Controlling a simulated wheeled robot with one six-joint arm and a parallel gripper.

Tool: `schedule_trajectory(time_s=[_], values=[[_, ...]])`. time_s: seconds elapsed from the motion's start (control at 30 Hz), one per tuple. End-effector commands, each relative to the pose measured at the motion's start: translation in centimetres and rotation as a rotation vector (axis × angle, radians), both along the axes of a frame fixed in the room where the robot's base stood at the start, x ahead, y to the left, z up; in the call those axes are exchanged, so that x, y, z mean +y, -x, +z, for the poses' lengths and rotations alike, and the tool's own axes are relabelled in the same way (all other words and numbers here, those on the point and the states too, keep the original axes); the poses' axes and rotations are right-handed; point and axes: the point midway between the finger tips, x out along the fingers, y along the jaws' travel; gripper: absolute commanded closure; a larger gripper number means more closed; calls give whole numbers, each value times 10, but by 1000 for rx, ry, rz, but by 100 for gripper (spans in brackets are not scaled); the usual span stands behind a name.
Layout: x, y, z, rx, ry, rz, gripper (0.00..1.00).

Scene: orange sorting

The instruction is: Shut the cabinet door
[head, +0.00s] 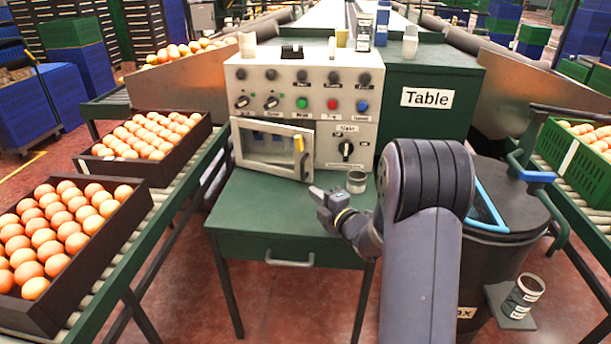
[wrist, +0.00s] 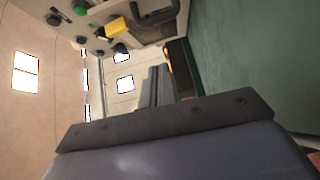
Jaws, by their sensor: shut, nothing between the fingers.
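My gripper (head: 318,196) is shut and empty, just below and right of the door's free edge, pointing left. I cannot tell whether it touches the door. In the wrist view, my gripper's fingers (wrist: 155,86) are together. A yellow piece (wrist: 117,26) and part of the panel show beyond them.
A small grey cup (head: 356,181) stands on the green table (head: 270,225) right of my gripper. A black bin (head: 492,250) is at the right. The table's front left is clear.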

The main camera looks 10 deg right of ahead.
Motion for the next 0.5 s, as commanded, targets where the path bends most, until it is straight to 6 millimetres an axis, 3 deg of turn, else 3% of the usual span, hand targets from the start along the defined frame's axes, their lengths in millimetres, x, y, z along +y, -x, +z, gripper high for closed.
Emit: schedule_trajectory(time_s=[0.3, 0.5], values=[[26, -61, -2, 0, -2, 2, 100], [15, -85, -2, 0, -1, -2, 100]])
